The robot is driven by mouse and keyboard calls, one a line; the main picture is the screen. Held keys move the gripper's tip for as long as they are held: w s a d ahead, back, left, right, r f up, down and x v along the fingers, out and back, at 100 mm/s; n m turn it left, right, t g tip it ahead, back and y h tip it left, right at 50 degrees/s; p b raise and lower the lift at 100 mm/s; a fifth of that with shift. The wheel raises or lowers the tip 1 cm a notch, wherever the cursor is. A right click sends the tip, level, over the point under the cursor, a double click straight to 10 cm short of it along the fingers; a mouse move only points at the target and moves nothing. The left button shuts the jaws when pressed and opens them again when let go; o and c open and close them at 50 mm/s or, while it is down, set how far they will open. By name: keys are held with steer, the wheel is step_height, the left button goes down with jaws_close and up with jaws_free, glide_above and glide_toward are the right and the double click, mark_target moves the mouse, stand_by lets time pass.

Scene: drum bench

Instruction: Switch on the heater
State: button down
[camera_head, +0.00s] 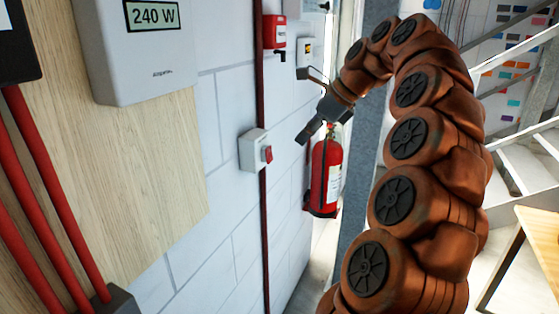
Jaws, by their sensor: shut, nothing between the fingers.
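A small white switch box (250,151) with a red rocker (267,154) on its right face is mounted on the white block wall. I cannot tell the rocker's position or whether this switch belongs to the heater. No heater can be clearly made out. A grey meter (140,50) at the upper left reads 240 W. My gripper (303,137) is shut and empty, to the right of the switch box and apart from it in the picture. Its fingers point down and to the left.
A red box (274,32) and a white box with a yellow mark (307,52) are higher on the wall. A red fire extinguisher (325,178) is below my gripper. Red pipes (50,210) run at left; stairs (520,160) and a wooden table (540,230) stand right.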

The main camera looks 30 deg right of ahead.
mark_target(270, 155)
steer(key=d, duration=0.1)
steer(key=d+m, duration=0.2)
steer(key=shift+s+d+r+t, duration=0.1)
steer(key=shift+s+d+t, duration=0.15)
steer(key=shift+d+t, duration=0.15)
steer(key=shift+a, duration=0.1)
steer(key=w+r+p+x, duration=0.1)
steer(key=w+p+x, duration=0.1)
steer(key=x, duration=1.1)
steer(key=shift+a+r, duration=0.35)
steer(key=shift+a, duration=0.05)
